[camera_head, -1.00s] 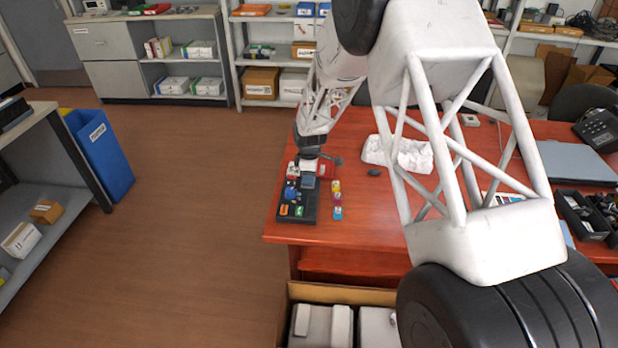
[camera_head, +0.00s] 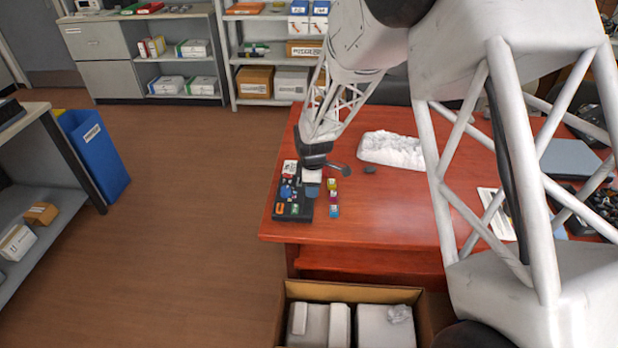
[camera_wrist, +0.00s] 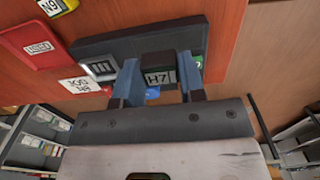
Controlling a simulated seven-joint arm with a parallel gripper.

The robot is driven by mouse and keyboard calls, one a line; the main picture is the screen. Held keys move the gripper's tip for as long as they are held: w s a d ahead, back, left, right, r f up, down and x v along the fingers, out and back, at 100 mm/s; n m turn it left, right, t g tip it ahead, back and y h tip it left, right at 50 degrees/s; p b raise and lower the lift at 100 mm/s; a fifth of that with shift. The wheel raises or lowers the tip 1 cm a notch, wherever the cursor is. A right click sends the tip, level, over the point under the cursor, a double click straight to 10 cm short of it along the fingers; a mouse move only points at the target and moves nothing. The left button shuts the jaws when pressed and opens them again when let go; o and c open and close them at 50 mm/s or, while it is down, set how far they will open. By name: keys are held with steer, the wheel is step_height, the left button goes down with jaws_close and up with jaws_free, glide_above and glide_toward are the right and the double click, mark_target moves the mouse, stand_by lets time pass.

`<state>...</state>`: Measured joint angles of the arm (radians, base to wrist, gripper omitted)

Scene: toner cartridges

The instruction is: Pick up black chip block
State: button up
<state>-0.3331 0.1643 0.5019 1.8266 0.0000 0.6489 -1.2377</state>
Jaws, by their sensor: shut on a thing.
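The black chip block (camera_wrist: 158,70), with a pale label reading "H7", sits between the two blue fingers of my gripper (camera_wrist: 158,82) in the wrist view. The fingers are shut on it. In the head view my gripper (camera_head: 312,190) is over the right part of the dark tray (camera_head: 293,214), and the block is hidden there by the gripper. The tray's dark edge also shows behind the block in the wrist view (camera_wrist: 115,42). I cannot tell how far the block is above the tray.
Yellow, magenta and cyan blocks (camera_head: 333,198) stand in a row on the red table (camera_head: 375,240), right of the tray. A red block (camera_wrist: 35,47) shows in the wrist view. A white lumpy pad (camera_head: 392,149) and a small dark object (camera_head: 369,170) lie farther right.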

steer(key=shift+s+d+r, duration=0.1)
steer(key=shift+s+d, duration=0.2)
steer(key=shift+s, duration=0.55)
steer(key=shift+s+d+r, duration=0.1)
steer(key=shift+s+d, duration=0.15)
steer(key=shift+s, duration=0.55)
steer(key=shift+s+d+r, duration=0.1)
steer(key=shift+s+d, duration=0.2)
steer(key=shift+s, duration=0.55)
steer(key=shift+w, duration=0.1)
